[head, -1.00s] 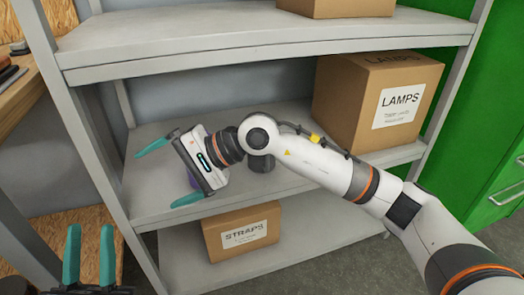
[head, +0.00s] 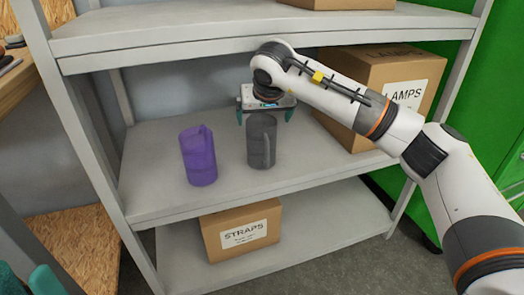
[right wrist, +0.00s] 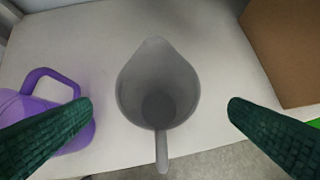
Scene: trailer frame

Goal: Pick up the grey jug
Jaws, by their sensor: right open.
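The grey jug (head: 261,144) stands upright on the middle shelf. In the right wrist view the grey jug (right wrist: 158,85) is seen from above, with its spout at the top and its handle toward the bottom. My right gripper (head: 265,117) is open above it. In the right wrist view its green fingers (right wrist: 160,112) lie apart on either side of the jug, with visible gaps, not touching it. My left gripper (head: 25,283) shows only partly at the lower left corner; its jaw state is unclear.
A purple jug (head: 198,156) stands just left of the grey one, close to one finger in the right wrist view (right wrist: 75,125). A LAMPS box (head: 365,80) is at right. A STRAPS box (head: 240,230) is on the shelf below. The upper shelf (head: 200,38) overhangs.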

